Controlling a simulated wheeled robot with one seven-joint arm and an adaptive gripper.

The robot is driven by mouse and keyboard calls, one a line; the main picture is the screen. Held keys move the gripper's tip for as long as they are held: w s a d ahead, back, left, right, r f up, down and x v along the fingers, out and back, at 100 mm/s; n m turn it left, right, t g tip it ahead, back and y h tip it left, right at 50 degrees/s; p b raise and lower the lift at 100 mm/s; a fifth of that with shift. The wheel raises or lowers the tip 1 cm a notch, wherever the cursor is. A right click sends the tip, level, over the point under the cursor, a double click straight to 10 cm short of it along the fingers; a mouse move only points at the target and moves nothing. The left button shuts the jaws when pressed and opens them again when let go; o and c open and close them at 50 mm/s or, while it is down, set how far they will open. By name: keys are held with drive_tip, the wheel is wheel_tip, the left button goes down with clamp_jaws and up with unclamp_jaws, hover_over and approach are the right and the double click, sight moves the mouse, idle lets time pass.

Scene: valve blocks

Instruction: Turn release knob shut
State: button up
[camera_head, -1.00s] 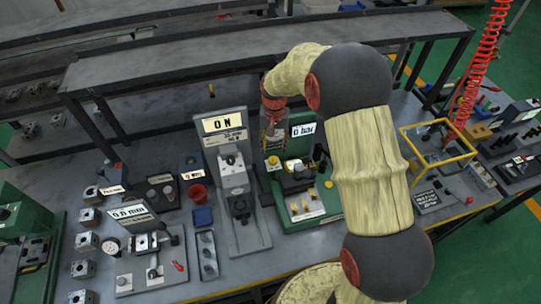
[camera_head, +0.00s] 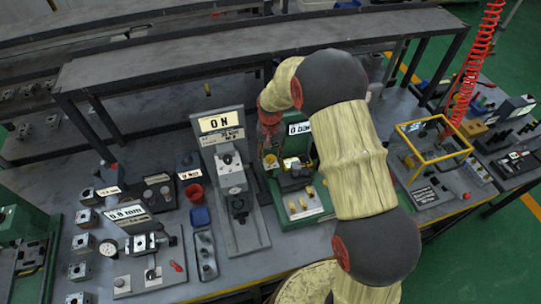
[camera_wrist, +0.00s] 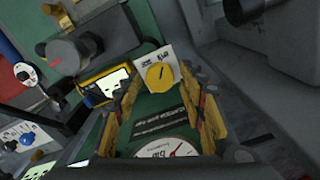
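The release knob (camera_wrist: 160,76) is a round yellow dial with a dark pointer mark, on a white label plate (camera_wrist: 149,58) in the wrist view. The lettering on the plate is too small to read surely. My gripper (camera_wrist: 166,82) is open, its two yellow-padded fingers on either side of the knob in the picture. Gaps show between fingers and knob, and I cannot tell the depth between them. In the head view my gripper (camera_head: 268,141) is over the green test stand (camera_head: 310,222), partly hidden by my wrist.
A round gauge with a red needle (camera_wrist: 171,149) lies between the fingers at the bottom of the wrist view. A grey press stand (camera_head: 238,190) stands close left of my gripper in the head view. A yellow-framed box (camera_head: 437,150) is farther right.

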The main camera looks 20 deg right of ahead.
drive_tip(key=c, duration=0.9)
drive_tip(key=shift+n, duration=0.4)
drive_tip(key=shift+c, duration=0.2)
drive_tip(key=n, duration=1.3)
drive_tip(key=shift+a, duration=0.1)
drive_tip(key=o, duration=1.2)
drive_tip(key=shift+c, duration=0.2)
drive_tip(key=shift+r, duration=0.1)
